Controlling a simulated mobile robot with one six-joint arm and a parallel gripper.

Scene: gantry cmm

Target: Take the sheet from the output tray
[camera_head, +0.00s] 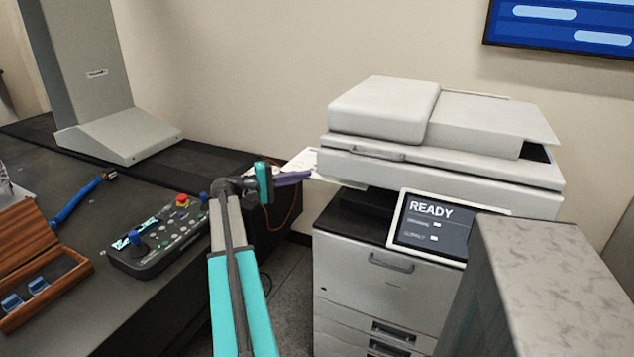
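My gripper (307,176) is at the end of my teal and grey arm, at the left side of the white printer (365,262). Its purplish fingers point right, toward the printer. A thin white piece (302,160) shows just behind and above the fingers, against the printer's left side. It looks like paper or a side tray with paper on it; I cannot tell which. From this angle I cannot tell whether the fingers touch it, or whether they are open or shut. A dark recess (358,213) lies under the scanner unit, and no sheet shows in its visible part.
The printer's screen (432,227) reads READY. A grey speckled block (545,270) stands at the front right. On the dark table (120,205) at left are a control box (155,240) with joysticks and an open wooden case (35,255). A gap separates table and printer.

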